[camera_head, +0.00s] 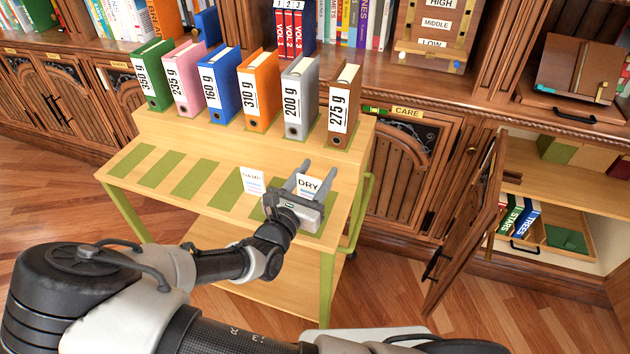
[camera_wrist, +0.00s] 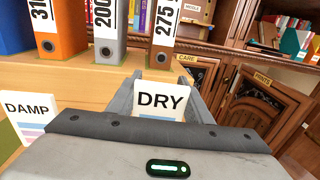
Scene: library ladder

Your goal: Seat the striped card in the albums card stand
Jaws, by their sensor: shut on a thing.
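A white card reading DRY (camera_head: 308,183) stands between the fingers of my gripper (camera_head: 300,178), over the right part of the cart's lower step. In the wrist view the DRY card (camera_wrist: 160,100) is upright, with a finger at each side edge; my gripper is shut on it. Its lower part is hidden behind the gripper body. Another white card, reading DAMP (camera_wrist: 30,115), has pale pink and blue stripes; in the head view this card (camera_head: 253,181) is left of my gripper, apart from it. I cannot make out a stand marked albums.
The wooden cart (camera_head: 222,146) has green patches on its lower step and a row of labelled binders (camera_head: 260,90) on its upper step. Right of it, an open cabinet door (camera_head: 470,230) juts out beside a shelf with a tray (camera_head: 585,240). A HIGH/MIDDLE/LOW rack (camera_head: 433,40) stands behind.

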